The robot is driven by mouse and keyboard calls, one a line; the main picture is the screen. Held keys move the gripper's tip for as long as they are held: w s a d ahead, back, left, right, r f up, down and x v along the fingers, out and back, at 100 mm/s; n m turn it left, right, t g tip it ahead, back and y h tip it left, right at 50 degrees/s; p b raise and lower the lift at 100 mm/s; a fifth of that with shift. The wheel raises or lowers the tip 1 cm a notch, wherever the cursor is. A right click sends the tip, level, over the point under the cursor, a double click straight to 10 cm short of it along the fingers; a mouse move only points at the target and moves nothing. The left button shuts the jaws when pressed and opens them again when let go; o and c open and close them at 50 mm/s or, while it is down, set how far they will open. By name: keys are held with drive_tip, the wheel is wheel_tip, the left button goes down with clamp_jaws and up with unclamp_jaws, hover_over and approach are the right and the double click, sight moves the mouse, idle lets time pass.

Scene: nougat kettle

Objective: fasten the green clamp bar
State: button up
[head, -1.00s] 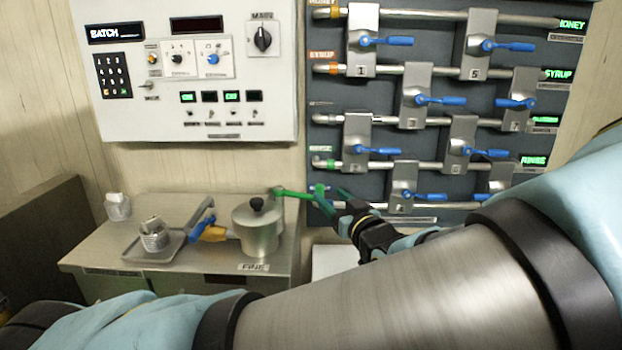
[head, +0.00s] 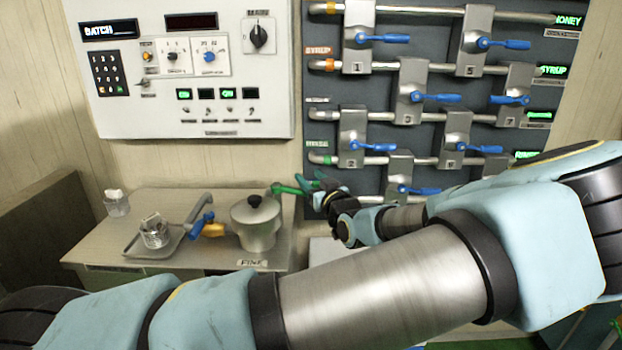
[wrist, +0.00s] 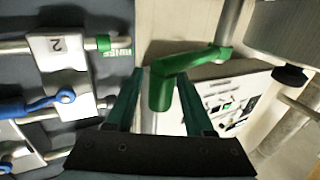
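The green clamp bar (head: 288,189) sticks out to the right at the rim of the lidded metal kettle (head: 256,225). In the wrist view, the bar (wrist: 188,62) runs from a grey metal post to a thick, rounded green end. That end lies between the two green fingers of my gripper (wrist: 160,88). The fingers stand apart with a gap on each side of the bar's end, so I see no grip on it. In the head view, my gripper (head: 318,184) is just right of the bar; whether they touch is hidden there.
A valve panel (head: 440,130) with blue levers rises behind and right of my gripper. A control box (head: 190,70) hangs on the wall. A yellow-and-blue handle (head: 206,228) and a tray with a cup (head: 153,235) lie left of the kettle. My arm covers the foreground.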

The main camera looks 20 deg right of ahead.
clamp_jaws()
idle(1.2)
